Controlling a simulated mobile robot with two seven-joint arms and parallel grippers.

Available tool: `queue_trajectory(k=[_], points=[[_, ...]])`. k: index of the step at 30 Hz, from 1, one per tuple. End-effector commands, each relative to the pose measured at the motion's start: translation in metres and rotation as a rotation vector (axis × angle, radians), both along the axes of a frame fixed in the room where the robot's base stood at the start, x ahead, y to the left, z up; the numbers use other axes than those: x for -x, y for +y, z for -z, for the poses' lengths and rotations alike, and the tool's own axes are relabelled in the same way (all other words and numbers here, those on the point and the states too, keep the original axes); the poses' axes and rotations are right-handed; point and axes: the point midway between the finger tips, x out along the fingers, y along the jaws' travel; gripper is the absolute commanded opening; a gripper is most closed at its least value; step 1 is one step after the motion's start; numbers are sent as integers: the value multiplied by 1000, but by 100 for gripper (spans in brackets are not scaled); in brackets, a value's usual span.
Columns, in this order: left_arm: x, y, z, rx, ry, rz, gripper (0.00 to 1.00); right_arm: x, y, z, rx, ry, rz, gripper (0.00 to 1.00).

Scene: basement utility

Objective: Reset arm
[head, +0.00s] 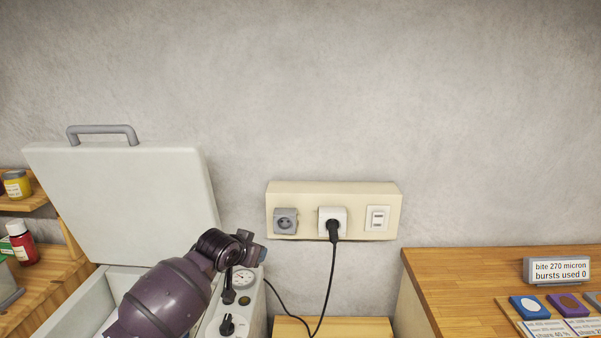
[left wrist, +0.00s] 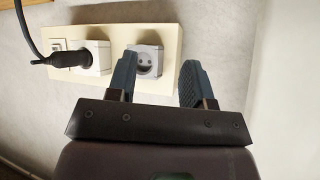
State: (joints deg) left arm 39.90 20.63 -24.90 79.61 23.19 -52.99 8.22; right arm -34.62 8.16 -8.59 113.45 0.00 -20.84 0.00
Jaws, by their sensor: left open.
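My left arm comes in from the lower left of the head view, over the open white machine (head: 120,190). My left gripper (head: 258,247) is in front of the wall, just below and left of the cream socket panel (head: 358,197). In the left wrist view my left gripper (left wrist: 157,83) is open, with its two fingers apart and nothing between them. The grey socket (left wrist: 147,62) shows behind the fingers and looks empty. My right gripper is not in view.
A black plug (head: 333,228) sits in the white middle socket (head: 328,212), its cable hanging beside the machine. A white switch (head: 377,218) is at the panel's right. A wooden counter (head: 450,270) at right holds a sign (head: 557,270) and coloured samples. Bottles (head: 21,245) stand at left.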

Motion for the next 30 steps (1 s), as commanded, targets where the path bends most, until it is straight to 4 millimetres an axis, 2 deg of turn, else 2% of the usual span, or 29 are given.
queue_trajectory(k=[7,15,23,30], points=[[52,6,22,64,-241,32,47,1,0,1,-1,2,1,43],[123,38,55,89,-388,-22,47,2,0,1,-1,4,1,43],[203,79,95,83,-417,-119,47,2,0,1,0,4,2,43],[286,117,144,60,-325,-233,47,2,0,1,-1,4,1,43]])
